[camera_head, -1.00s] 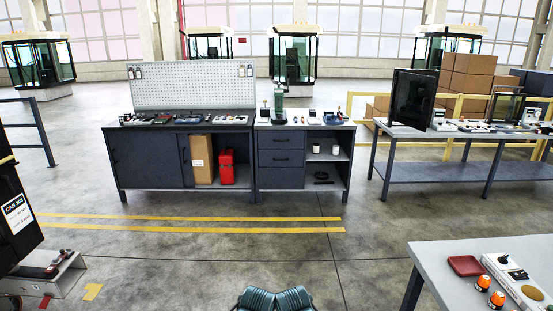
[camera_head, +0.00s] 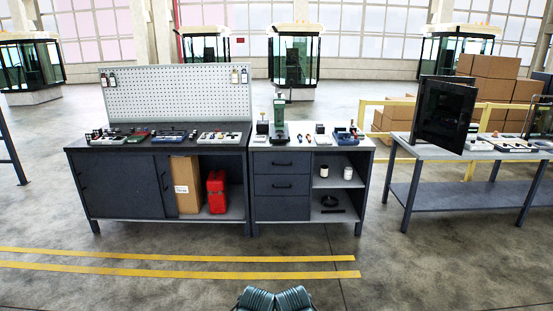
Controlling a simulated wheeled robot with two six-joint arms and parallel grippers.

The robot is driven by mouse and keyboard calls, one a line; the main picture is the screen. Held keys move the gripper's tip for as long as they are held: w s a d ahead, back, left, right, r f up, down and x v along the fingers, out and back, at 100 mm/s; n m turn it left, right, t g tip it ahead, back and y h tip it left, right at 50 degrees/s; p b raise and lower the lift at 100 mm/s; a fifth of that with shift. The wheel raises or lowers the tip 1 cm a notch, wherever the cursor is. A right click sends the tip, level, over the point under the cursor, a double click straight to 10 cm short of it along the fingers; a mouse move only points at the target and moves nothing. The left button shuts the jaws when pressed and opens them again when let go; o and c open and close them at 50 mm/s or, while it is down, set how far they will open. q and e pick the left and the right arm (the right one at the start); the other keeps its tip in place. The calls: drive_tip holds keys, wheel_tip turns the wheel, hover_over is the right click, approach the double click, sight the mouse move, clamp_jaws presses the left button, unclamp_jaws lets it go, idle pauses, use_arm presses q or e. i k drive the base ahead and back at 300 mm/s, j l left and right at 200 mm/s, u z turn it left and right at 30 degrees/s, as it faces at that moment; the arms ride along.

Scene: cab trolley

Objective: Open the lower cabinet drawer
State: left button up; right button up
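The cabinet (camera_head: 282,209) stands ahead, a little right of the middle, with dark drawer fronts and open shelves on its right side. The lower drawer (camera_head: 282,185) has a dark bar handle and looks closed. The upper drawer (camera_head: 282,163) above it also looks closed. Neither of my grippers is in view. Only a dark teal part of mine shows at the bottom middle, well short of the cabinet.
A workbench (camera_head: 120,190) with a pegboard adjoins the cabinet's left, holding a cardboard box (camera_head: 186,185) and red canister (camera_head: 217,192). A table (camera_head: 470,192) with a dark upright panel stands right. Floor ahead is clear, crossed by yellow lines (camera_head: 180,272).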

sight(264, 184)
drive_tip(key=i, duration=1.8)
drive_tip(key=i+j+z, duration=0.1)
drive_tip(key=i+z, duration=0.3)
drive_tip(key=i, duration=1.05)
drive_tip(key=i+z, duration=0.15)
drive_tip(key=k+j, duration=0.05)
